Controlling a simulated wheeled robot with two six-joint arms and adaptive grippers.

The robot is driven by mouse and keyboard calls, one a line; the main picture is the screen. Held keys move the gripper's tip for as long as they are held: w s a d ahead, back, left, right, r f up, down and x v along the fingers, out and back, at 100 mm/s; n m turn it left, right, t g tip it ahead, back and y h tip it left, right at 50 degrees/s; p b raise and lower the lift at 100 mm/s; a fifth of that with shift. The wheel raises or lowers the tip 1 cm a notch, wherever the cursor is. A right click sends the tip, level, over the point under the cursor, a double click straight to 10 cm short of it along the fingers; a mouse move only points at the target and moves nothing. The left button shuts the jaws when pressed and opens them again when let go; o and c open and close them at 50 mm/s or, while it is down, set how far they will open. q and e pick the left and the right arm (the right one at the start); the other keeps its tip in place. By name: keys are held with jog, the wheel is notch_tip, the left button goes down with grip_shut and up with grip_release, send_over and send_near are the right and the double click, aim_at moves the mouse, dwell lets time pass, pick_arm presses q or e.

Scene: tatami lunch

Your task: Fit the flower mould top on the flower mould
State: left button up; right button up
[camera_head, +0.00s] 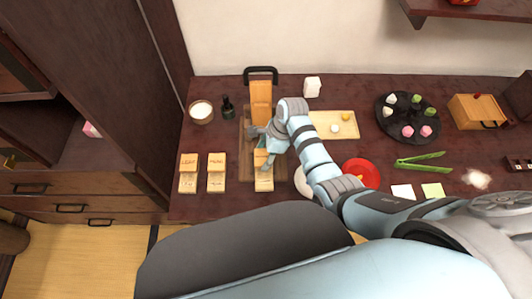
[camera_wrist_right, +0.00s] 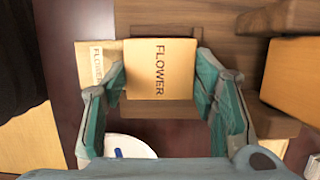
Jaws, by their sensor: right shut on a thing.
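The flower mould top (camera_wrist_right: 160,68) is an orange-tan wooden block marked FLOWER, held between the fingers of my right gripper (camera_wrist_right: 160,88). The flower mould (camera_wrist_right: 97,62) is a paler wooden piece, also marked FLOWER, seen partly behind and to the left of the top in the wrist view. In the head view, the flower mould (camera_head: 264,185) lies at the front of a wooden board, just below my right gripper (camera_head: 264,150). The top covers part of the mould in the wrist view; I cannot tell whether they touch. My left gripper is not in view.
Two labelled moulds (camera_head: 189,172) (camera_head: 216,172) stand to the left. A wooden board (camera_head: 247,160) carries a tall orange wooden part (camera_head: 261,95) behind the gripper. A white plate (camera_wrist_right: 120,142), a red dish (camera_head: 362,172), a pale tray (camera_head: 345,117) and a dark round tray (camera_head: 385,103) stand to the right.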

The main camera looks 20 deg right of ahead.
jog(key=shift+f, duration=0.25)
jog(key=o, duration=1.1)
jog(key=v, duration=1.2)
